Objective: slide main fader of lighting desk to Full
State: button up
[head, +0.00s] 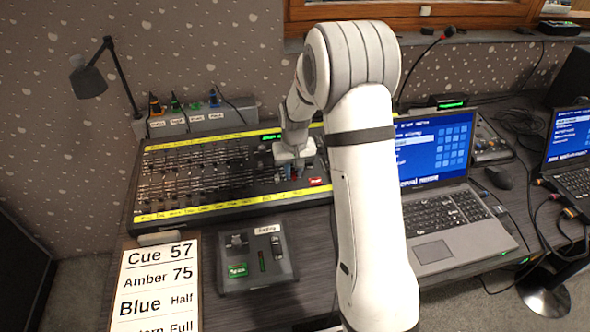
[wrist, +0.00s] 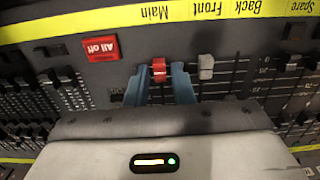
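The lighting desk (head: 190,205) has rows of sliders with yellow label strips. In the wrist view, where the lettering is upside down, the main fader has a red cap (wrist: 158,70) below the word "Main". The cap sits toward the label end of its track. My gripper (wrist: 160,70) has its two blue fingers close on either side of the red cap; I cannot tell whether they touch it. In the head view my gripper (head: 295,165) is down at the desk's right part, and my arm hides some of that end.
A grey fader cap (wrist: 206,67) sits beside the main one, under "Front". A red "All off" button (wrist: 100,49) is on the other side. A laptop (head: 440,190) stands right of my arm. A small control box (head: 256,258) and a cue sheet (head: 155,285) lie in front.

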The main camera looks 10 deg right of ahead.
jog(key=c, duration=0.4)
jog(key=shift+o, duration=0.2)
jog(key=shift+w, duration=0.1)
jog(key=shift+w+r+p, duration=0.15)
jog(key=shift+w+p, duration=0.2)
jog(key=shift+w, duration=1.15)
jog(key=shift+w+r+p, duration=0.15)
jog(key=shift+w+p, duration=0.15)
jog(key=shift+w, duration=1.15)
jog(key=o, duration=0.4)
jog(key=shift+s+r+p, duration=0.1)
jog(key=shift+r+p, duration=0.55)
jog(key=shift+r, duration=0.55)
